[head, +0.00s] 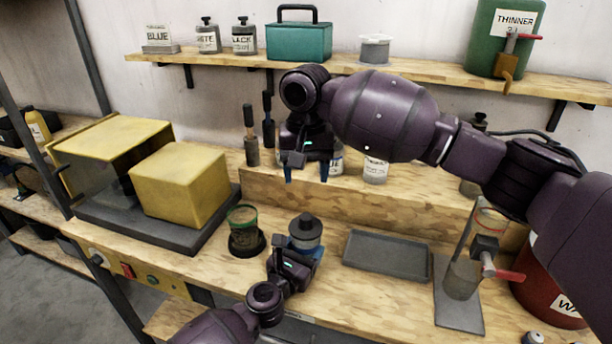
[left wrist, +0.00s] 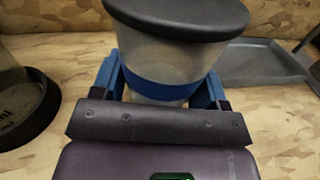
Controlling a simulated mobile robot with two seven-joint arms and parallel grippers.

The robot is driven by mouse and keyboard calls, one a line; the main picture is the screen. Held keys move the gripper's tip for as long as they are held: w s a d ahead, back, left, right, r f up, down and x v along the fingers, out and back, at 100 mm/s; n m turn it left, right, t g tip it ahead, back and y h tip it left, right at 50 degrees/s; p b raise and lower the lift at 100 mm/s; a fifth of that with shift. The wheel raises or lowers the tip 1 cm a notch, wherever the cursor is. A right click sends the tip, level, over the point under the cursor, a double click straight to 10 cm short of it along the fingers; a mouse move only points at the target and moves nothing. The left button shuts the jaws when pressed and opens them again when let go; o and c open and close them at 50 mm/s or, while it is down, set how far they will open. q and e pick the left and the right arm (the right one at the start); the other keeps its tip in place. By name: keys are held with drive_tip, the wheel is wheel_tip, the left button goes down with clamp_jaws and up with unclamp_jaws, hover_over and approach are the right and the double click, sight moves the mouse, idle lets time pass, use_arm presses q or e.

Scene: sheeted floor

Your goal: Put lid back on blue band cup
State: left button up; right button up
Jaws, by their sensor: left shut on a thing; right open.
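The blue band cup (head: 305,241) stands upright near the front middle of the bench. My left gripper (left wrist: 160,88) is shut around it; its blue fingers lie on both sides at the blue band (left wrist: 160,85).
A clear cup with a green band (head: 243,236) stands in a dark base to the left. A grey tray (head: 388,254) lies to the right, beside a stand with a red-handled valve (head: 488,258). A yellow box machine (head: 180,185) fills the left. Bottles stand on the raised step behind.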

use_arm(q)
drive_tip(key=o, duration=1.3)
drive_tip(key=shift+o, duration=0.2)
drive_tip(key=p+v, duration=0.1)
drive_tip(key=v, duration=0.9)
drive_tip(key=shift+s+a, duration=0.2)
drive_tip(key=shift+s, duration=0.15)
